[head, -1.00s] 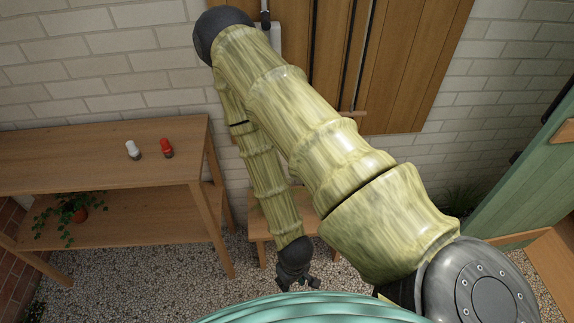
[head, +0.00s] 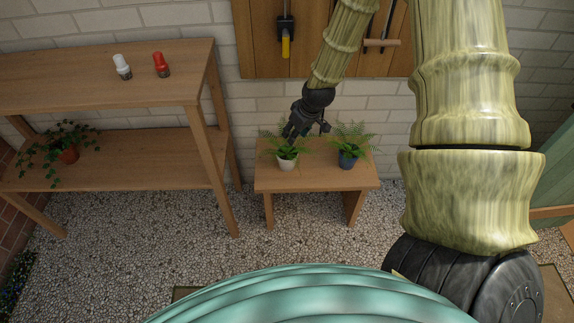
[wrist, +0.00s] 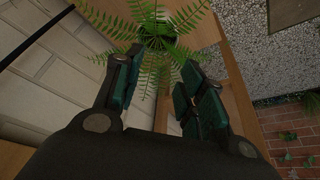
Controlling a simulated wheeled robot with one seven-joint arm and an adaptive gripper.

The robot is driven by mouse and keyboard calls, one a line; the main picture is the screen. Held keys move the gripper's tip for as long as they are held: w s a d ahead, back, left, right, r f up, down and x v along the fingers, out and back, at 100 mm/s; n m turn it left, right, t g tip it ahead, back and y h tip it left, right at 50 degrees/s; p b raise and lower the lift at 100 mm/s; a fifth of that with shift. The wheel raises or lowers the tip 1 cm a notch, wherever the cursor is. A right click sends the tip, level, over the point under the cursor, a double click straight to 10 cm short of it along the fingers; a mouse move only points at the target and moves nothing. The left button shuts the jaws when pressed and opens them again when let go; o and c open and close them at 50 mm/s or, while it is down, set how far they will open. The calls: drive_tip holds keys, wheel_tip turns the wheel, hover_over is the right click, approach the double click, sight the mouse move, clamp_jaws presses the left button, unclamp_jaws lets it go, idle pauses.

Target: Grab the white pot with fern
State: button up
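The white pot (head: 287,162) with a green fern (head: 272,146) stands upright on the left part of a low wooden bench (head: 320,180). A dark blue pot (head: 347,160) with another fern (head: 352,138) stands to its right. My gripper (head: 302,132) is just above the white pot's fern, slightly to its right in the head view. In the wrist view my gripper (wrist: 162,90) has its fingers spread apart, with fern fronds (wrist: 155,70) between and beyond them. Nothing is held. The wrist view shows a dark pot centre under the fronds; the white pot's wall is not clear there.
A wooden shelf table (head: 110,82) stands at left, with a white-topped shaker (head: 122,66) and a red one (head: 161,64) on top and a trailing plant (head: 60,150) below. A wooden tool board (head: 300,60) hangs behind the bench. Gravel floor (head: 170,240) lies in front.

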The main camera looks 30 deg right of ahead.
drive_tip(key=w+d, duration=0.1)
drive_tip(key=b, duration=0.2)
hover_over(287, 154)
drive_tip(key=w, duration=0.1)
drive_tip(key=shift+d+f, duration=0.2)
drive_tip(key=shift+f, duration=2.2)
drive_tip(key=shift+d+f, duration=0.15)
drive_tip(key=shift+f, duration=2.25)
clamp_jaws()
